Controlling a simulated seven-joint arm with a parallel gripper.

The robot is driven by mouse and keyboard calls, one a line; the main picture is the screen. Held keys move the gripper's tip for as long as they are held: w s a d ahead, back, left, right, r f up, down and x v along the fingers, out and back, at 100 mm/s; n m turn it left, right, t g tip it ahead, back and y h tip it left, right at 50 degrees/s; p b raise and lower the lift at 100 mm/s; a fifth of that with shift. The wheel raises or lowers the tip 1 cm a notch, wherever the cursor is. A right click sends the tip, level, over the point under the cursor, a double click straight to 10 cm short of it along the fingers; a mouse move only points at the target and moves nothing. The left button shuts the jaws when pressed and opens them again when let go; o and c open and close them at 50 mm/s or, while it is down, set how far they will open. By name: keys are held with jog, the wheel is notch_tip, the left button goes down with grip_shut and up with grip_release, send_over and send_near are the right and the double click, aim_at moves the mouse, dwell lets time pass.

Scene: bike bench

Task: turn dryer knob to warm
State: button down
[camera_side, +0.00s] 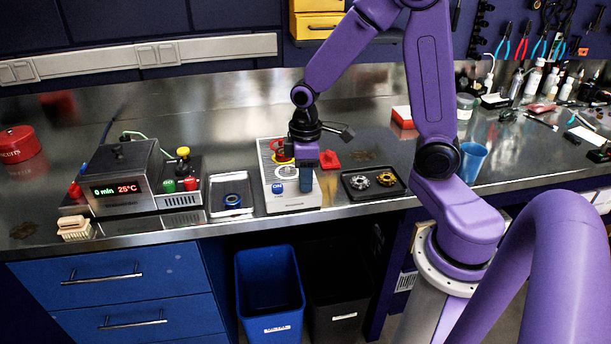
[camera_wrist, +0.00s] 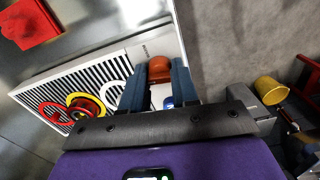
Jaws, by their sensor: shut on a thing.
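A white panel unit (camera_side: 296,203) stands near the bench's front edge, with a blue ON button (camera_side: 278,188) at its front. The wrist view shows the same unit's striped face (camera_wrist: 60,97), with coloured rings and a red-and-yellow knob (camera_wrist: 84,105). My gripper (camera_side: 305,184) points down over the right front of this unit. In the wrist view my gripper (camera_wrist: 159,68) is shut on an orange-red knob (camera_wrist: 158,68), one dark blue finger on each side. The knob's pointer and any warm mark cannot be made out.
A dark box (camera_side: 118,170) at left displays 0 min and 25°C, beside a control block with a yellow-topped knob (camera_side: 183,152). A small tray (camera_side: 231,203) holds a blue ring. A black tray (camera_side: 362,195) with round metal parts and a red block (camera_side: 330,159) are close to my gripper.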

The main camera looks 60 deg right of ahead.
jog(key=m, duration=0.8)
jog(key=shift+m, duration=0.4)
dwell(0.4)
jog(key=c, duration=0.8)
grip_release()
jog(key=shift+c, duration=0.2)
notch_tip(320, 180, up, 17)
jog(key=shift+r, duration=0.2)
jog(key=shift+a, duration=0.1)
